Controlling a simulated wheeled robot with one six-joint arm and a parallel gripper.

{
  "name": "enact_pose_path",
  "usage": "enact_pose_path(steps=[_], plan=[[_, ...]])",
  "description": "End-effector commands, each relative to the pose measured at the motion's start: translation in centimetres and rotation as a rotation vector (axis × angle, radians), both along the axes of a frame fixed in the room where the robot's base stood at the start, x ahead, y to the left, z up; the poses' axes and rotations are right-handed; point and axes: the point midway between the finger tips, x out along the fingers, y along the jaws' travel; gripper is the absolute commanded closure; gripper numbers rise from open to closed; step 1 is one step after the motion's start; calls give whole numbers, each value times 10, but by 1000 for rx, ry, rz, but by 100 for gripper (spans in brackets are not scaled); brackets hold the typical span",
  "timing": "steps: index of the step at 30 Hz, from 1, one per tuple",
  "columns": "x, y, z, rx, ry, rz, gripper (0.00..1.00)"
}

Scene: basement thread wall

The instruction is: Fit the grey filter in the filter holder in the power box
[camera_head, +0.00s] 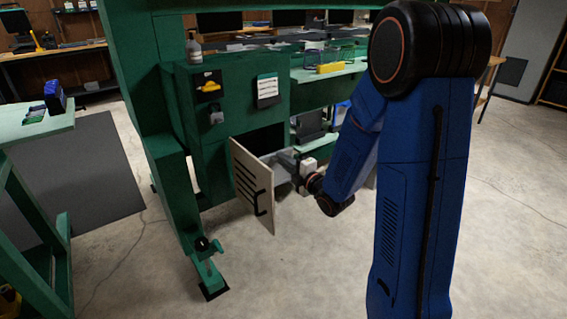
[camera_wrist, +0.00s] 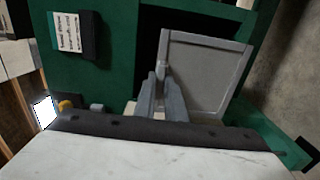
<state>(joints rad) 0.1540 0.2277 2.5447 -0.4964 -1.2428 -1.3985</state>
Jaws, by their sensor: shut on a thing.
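The grey filter (camera_wrist: 207,72) is a flat framed panel. In the wrist view it is tilted in front of the dark opening of the green power box (camera_wrist: 112,72). My gripper (camera_wrist: 163,78) is shut on the filter's left edge. In the head view, my gripper (camera_head: 297,166) is low in front of the power box (camera_head: 208,138), right of its open door (camera_head: 250,184). A grey part of the filter (camera_head: 281,161) shows between the door and my gripper. The filter holder cannot be made out; the inside of the box is dark.
The open door stands out from the box, with black slots and a handle. A green post (camera_head: 170,170) stands left of it. A paper sheet (camera_head: 268,90) and a bottle (camera_head: 194,48) are above. The concrete floor (camera_head: 225,270) in front is clear.

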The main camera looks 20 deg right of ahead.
Motion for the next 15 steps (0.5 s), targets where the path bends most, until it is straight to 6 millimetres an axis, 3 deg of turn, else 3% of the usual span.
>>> enact_pose_path(steps=[15], plan=[[32, 11, 0, 0, -1, 1, 100]])
